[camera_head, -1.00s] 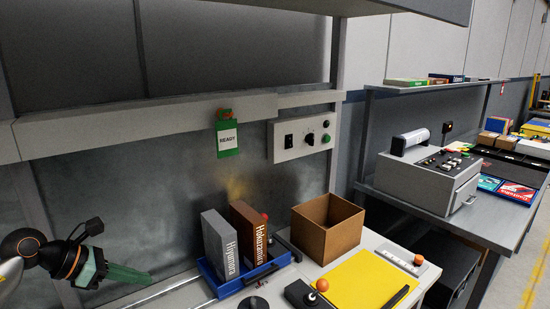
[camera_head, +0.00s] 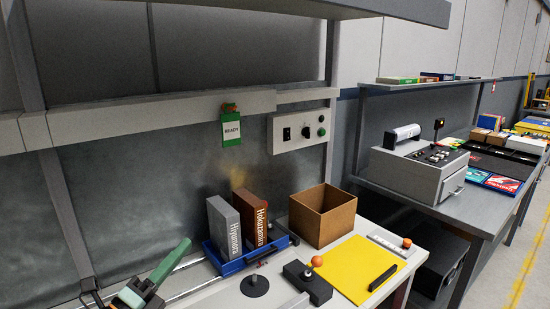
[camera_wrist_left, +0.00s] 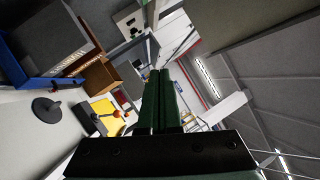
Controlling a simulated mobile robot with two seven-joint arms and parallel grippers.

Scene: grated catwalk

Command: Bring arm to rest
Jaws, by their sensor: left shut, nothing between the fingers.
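My left gripper (camera_head: 172,262) is at the lower left of the head view, left of the blue tray and apart from everything on the bench. Its green fingers are shut together with nothing between them, and they point up and to the right. The left wrist view also shows the shut green fingers (camera_wrist_left: 160,100) in the middle, with the bench to their left. My right gripper is not in view.
A blue tray (camera_head: 232,268) holds a grey binder (camera_head: 222,228) and a brown binder (camera_head: 248,218). An open cardboard box (camera_head: 322,218), a yellow sheet (camera_head: 350,266) and a joystick box (camera_head: 308,283) are to the right. A shelf beam (camera_head: 150,120) runs above the bench.

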